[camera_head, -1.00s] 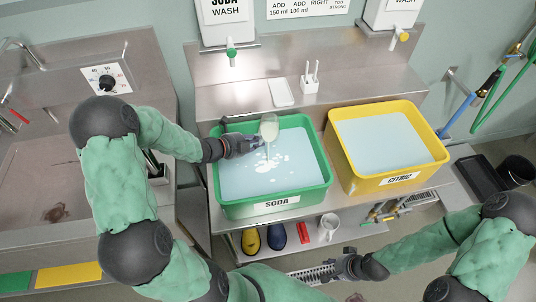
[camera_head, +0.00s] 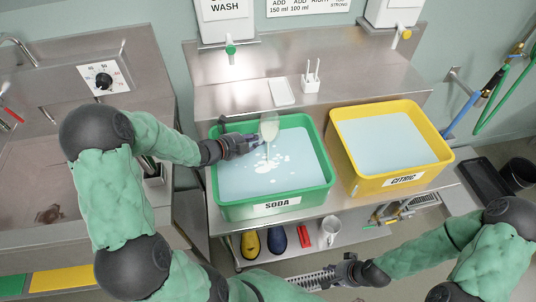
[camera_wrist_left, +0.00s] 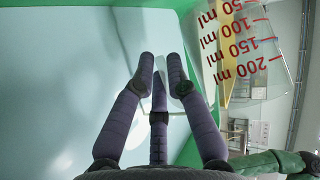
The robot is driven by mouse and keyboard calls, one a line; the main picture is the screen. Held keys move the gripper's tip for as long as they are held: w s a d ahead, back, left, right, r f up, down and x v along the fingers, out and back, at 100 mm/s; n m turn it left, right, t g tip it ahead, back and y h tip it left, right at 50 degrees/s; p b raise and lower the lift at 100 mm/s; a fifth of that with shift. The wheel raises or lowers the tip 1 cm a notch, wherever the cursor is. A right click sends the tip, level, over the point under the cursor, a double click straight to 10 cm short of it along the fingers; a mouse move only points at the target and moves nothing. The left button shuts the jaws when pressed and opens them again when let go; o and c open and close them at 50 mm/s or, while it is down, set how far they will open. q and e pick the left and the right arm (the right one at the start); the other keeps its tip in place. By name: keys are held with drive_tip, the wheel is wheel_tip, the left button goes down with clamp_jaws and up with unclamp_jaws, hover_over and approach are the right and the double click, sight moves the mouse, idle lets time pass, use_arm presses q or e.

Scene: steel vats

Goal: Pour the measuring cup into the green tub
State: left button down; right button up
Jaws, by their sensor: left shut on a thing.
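The green tub (camera_head: 325,178), labelled SODA, stands on the steel bench and holds pale blue liquid with white patches on it. My left gripper (camera_head: 256,143) is over the tub, shut on the clear measuring cup (camera_head: 269,124). The cup is tipped above the liquid, and a thin pale streak runs below it. In the left wrist view the cup's clear wall with red ml marks (camera_wrist_left: 238,48) shows beyond the purple fingers (camera_wrist_left: 160,85). The level inside the cup is unclear. My right gripper (camera_head: 342,272) is low in front of the bench, its fingers too small to read.
A yellow tub (camera_head: 442,158) labelled CITRIC stands to the right of the green one. A white holder (camera_head: 310,84) and a white tray (camera_head: 282,91) are behind them. A white mug (camera_head: 330,232) and coloured items sit on the shelf below. A sink is at left.

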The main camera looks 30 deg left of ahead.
use_arm(q)
drive_tip(key=m+t+b, duration=0.1)
drive_tip(key=b, duration=0.4)
drive_tip(key=r+m+t+b, duration=0.1)
drive_tip(key=t+b, duration=0.1)
drive_tip(key=b, duration=0.3)
drive_tip(key=shift+s+r, duration=0.15)
drive_tip(key=shift+r, duration=0.1)
idle(1.8)
